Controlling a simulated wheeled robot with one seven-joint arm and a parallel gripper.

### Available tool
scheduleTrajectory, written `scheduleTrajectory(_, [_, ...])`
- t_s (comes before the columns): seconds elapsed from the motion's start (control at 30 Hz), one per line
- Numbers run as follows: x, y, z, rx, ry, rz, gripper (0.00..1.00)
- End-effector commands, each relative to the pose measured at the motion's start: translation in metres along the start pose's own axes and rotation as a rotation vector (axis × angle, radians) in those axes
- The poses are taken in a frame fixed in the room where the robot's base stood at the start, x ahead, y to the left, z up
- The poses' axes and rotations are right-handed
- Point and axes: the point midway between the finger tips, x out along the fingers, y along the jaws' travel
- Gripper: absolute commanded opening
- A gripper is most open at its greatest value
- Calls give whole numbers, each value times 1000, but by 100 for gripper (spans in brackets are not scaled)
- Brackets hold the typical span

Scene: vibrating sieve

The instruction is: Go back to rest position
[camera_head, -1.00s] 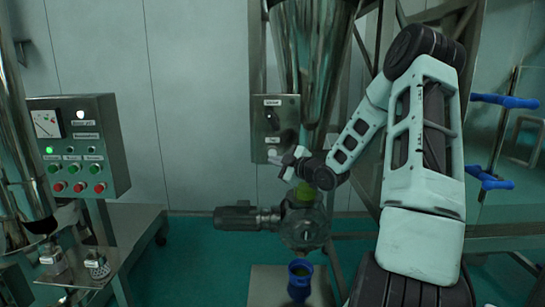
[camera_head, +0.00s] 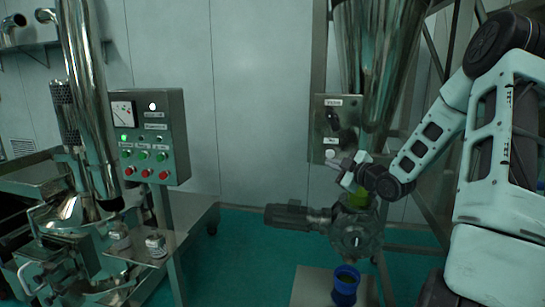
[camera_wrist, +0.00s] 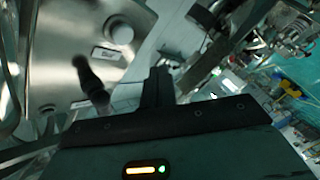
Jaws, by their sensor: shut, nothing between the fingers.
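My gripper (camera_head: 346,170) is at the end of my pale arm, which reaches in from the right of the head view. It appears just below and in front of a steel switch box (camera_head: 327,112) on the hopper's frame. In the wrist view my gripper's dark fingers (camera_wrist: 158,86) are together with nothing held. A steel panel with a black knob (camera_wrist: 90,78) and a white label lies left of the fingers there. I cannot tell the exact gap between fingers and panel.
A steel hopper (camera_head: 382,60) stands behind my gripper. Below are a motor and valve (camera_head: 355,238) and a blue container (camera_head: 345,286). A control box (camera_head: 150,140) with red and green buttons stands left, beside steel sieve machinery (camera_head: 90,120). Green floor (camera_head: 245,255) is clear between.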

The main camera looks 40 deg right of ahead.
Motion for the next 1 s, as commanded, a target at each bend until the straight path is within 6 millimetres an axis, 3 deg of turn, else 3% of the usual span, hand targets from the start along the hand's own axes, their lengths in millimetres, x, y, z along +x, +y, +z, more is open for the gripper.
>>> scheduleTrajectory(0.23, [3, -4, -3, 3, -1, -12, 0])
scheduleTrajectory(0.37, [18, -31, -24, 28, -25, -94, 0])
scheduleTrajectory(0.5, [36, -89, -66, 77, -96, -260, 0])
scheduleTrajectory(0.67, [34, -161, -117, 129, -211, -449, 0])
scheduleTrajectory(0.87, [-2, -240, -177, 171, -373, -649, 0])
scheduleTrajectory(1.0, [-46, -287, -215, 186, -494, -767, 0])
